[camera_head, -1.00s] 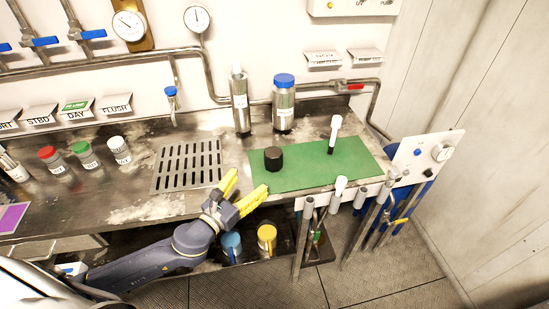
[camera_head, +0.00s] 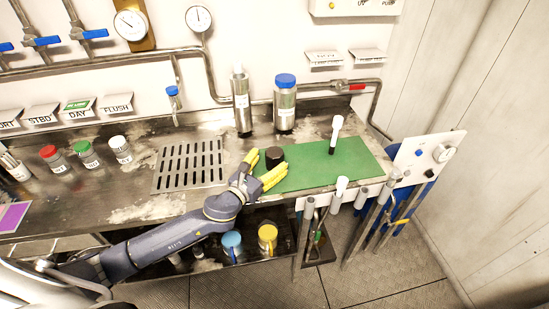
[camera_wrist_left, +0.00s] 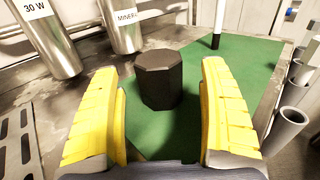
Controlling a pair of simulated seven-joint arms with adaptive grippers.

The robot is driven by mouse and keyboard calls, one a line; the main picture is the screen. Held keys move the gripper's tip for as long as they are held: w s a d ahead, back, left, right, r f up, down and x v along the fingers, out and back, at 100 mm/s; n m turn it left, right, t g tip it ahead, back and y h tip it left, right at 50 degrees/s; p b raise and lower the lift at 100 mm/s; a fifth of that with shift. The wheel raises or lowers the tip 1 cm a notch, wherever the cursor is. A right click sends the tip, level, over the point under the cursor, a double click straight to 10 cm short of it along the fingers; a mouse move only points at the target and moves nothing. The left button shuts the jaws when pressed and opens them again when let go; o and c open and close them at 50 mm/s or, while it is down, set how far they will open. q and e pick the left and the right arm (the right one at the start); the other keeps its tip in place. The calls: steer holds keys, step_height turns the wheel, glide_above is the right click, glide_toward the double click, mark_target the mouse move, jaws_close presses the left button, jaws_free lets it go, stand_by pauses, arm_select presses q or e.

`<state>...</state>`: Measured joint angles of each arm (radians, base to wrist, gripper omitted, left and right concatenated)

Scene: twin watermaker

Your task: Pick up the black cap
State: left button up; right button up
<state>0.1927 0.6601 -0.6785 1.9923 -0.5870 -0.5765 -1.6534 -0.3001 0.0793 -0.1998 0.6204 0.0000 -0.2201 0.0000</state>
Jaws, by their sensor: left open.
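The black cap (camera_head: 274,155) is a dark faceted cylinder standing on the left part of the green mat (camera_head: 335,165). It also shows in the left wrist view (camera_wrist_left: 159,80), upright and a little ahead of the fingertips. My left gripper (camera_head: 262,170) has yellow fingers spread apart, close to the cap on its near side. In the left wrist view the two open fingers (camera_wrist_left: 163,100) frame the cap from left and right, with green mat visible between each finger and the cap. My right gripper is not in these views.
A steel bottle (camera_head: 241,103) and a blue-capped bottle (camera_head: 285,103) stand behind the cap. A white-topped tool (camera_head: 336,131) stands upright on the mat's right side. A slotted drain grate (camera_head: 189,165) lies left. Tube holders (camera_head: 309,215) line the bench's front edge.

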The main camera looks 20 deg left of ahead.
mark_target(269, 160)
arm_select(q)
steer(key=shift+x, duration=1.7)
steer(key=shift+c, duration=0.5)
steer(key=shift+a, duration=0.1)
steer(key=c, duration=1.2)
steer(key=shift+o, duration=0.2)
steer(key=shift+r, duration=0.1)
step_height(269, 160, up, 20)
